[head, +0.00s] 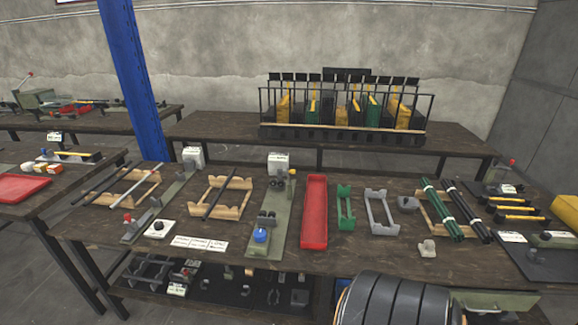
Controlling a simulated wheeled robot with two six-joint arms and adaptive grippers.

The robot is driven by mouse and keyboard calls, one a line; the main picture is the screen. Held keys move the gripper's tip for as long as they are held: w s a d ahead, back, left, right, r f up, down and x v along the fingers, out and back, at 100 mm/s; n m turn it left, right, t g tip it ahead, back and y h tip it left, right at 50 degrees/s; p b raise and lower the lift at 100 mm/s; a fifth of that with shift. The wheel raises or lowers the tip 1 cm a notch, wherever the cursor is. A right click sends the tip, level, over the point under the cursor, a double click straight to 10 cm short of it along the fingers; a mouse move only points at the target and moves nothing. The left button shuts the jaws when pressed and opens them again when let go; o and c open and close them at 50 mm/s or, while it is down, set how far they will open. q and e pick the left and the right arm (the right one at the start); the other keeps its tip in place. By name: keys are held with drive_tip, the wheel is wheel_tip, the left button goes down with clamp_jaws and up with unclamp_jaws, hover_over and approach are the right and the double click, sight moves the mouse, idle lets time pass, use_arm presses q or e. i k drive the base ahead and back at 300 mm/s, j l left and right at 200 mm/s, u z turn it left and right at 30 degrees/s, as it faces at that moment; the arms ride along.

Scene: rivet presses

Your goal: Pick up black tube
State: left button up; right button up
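Several dark tubes lie on the front workbench. A thin black tube (219,193) lies on the middle wooden rack (237,211). Another thin black tube (106,186) lies at the left wooden rack, beside a pale grey tube (139,187). A thicker black tube (467,210) with white bands lies on the right wooden rack, next to a green tube (441,208) with white bands. I cannot tell which black tube is meant.
A red tray (314,211), green holder (345,209) and grey holder (381,213) stand mid-bench. Presses with blue (261,236) and red knobs stand nearby. A blue pillar (133,80) rises behind the bench. A black bin rack (340,132) stands on the back table.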

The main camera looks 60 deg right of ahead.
sight(214, 202)
drive_tip(key=i+l+z, duration=0.1)
drive_tip(key=z, duration=0.3)
drive_tip(key=i+l+z, duration=0.15)
drive_tip(key=z, duration=0.2)
drive_tip(key=i+l+z, duration=0.15)
drive_tip(key=z, duration=0.25)
drive_tip(key=i+l, duration=0.15)
drive_tip(key=i, duration=0.3)
